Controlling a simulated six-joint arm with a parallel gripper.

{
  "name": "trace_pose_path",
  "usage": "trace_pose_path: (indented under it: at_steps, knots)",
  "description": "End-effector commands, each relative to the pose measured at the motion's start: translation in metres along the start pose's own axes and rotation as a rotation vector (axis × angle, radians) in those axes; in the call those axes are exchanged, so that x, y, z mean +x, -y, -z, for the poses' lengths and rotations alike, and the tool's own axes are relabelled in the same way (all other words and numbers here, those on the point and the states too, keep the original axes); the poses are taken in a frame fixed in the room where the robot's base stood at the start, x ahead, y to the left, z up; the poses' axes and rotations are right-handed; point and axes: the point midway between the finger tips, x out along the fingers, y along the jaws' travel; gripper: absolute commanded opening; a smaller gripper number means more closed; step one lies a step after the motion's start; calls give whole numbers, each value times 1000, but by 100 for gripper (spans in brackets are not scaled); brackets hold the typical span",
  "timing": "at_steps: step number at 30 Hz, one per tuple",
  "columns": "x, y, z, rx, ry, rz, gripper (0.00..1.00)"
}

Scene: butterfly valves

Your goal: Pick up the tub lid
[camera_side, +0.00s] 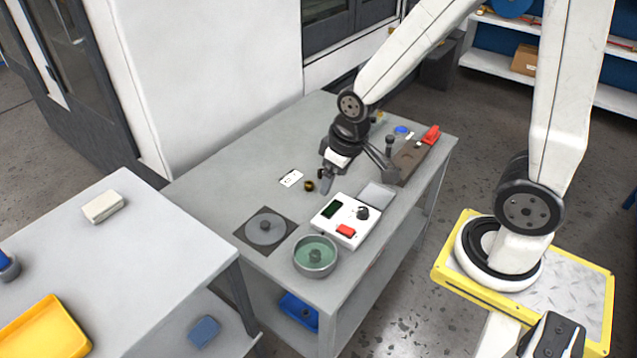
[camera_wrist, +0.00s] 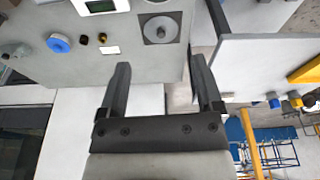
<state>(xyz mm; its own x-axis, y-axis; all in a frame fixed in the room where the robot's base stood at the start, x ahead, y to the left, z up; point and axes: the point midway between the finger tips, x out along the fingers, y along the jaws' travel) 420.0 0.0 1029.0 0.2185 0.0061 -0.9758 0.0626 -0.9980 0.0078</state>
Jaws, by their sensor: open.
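A round grey lid with a knob at its centre (camera_side: 265,229) lies flat on a dark square mat (camera_side: 241,234) on the grey table. It also shows at the top of the wrist view (camera_wrist: 160,29). A round tub with a green interior (camera_side: 315,270) stands just right of the mat, with a dark knob-like part at its middle. My gripper (camera_side: 357,182) is above the table, behind the control box and apart from the lid. In the wrist view its two fingers (camera_wrist: 160,63) are spread, with nothing between them.
A white control box (camera_side: 340,218) with a red switch stands behind the tub. A white card (camera_side: 291,179) and a small brass piece (camera_side: 309,186) lie left of my gripper. A red-handled item (camera_side: 431,134) is at the far right. The table's left part is clear.

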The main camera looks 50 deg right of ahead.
Motion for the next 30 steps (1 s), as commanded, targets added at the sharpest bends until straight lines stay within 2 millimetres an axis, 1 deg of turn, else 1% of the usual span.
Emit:
trace_pose_path:
  at_steps: [1, 8, 15, 20, 24, 30]
  knots:
    - [5, -1, 9, -19, 6, 2, 84]
    - [34, -5, 52, -134, 27, 18, 84]
    - [73, -11, 94, -258, 43, 38, 84]
    - [103, -14, 116, -342, 53, 55, 84]
    - [132, -17, 133, -415, 58, 70, 84]
    - [177, -21, 152, -519, 65, 94, 84]
